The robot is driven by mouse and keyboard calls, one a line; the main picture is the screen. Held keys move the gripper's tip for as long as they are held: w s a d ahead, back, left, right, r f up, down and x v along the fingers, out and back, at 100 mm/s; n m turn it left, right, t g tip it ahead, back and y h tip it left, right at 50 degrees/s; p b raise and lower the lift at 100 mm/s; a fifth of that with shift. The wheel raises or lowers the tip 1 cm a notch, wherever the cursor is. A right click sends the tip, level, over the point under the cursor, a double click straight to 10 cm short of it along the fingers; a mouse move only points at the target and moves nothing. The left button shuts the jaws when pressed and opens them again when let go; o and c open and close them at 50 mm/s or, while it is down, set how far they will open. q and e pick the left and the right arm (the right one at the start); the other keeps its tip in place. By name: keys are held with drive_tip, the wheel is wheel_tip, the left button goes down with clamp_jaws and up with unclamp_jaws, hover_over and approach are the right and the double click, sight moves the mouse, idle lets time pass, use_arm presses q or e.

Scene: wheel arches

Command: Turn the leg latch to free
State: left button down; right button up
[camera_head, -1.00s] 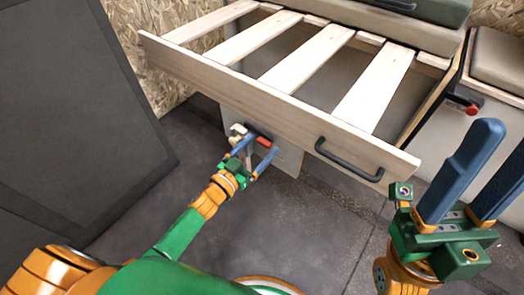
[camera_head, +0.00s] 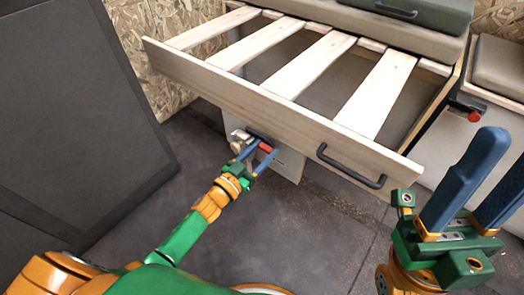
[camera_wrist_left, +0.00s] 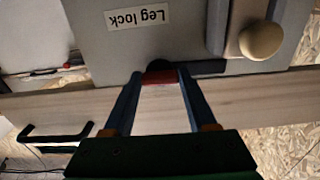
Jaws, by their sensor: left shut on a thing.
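The leg latch has a red grip (camera_head: 265,147) and a dark body. It sits on a grey panel (camera_head: 290,162) under the front of the slatted wooden frame. My left gripper (camera_head: 257,155) is shut on the red grip. In the left wrist view the red grip (camera_wrist_left: 160,77) lies between the two blue fingertips, below a "Leg lock" label (camera_wrist_left: 138,17). Part of the latch is hidden by the fingers. My right gripper (camera_head: 498,165) is at the right, empty, with its blue fingers apart.
The slatted frame's front board (camera_head: 280,108) with a black handle (camera_head: 350,168) is above the latch. A pale round knob (camera_wrist_left: 262,41) is beside the latch. A dark panel (camera_head: 75,120) leans at left. Another red-tipped part (camera_head: 473,116) is at right. The floor in front is clear.

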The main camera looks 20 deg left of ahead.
use_arm(q)
drive_tip(key=m, duration=0.4)
drive_tip(key=shift+p, duration=0.3)
drive_tip(key=m, duration=0.9)
drive_tip(key=shift+m, duration=0.4)
drive_tip(key=shift+m+b, duration=0.45)
drive_tip(key=shift+m, duration=1.45)
drive_tip(key=shift+c, duration=1)
unclamp_jaws()
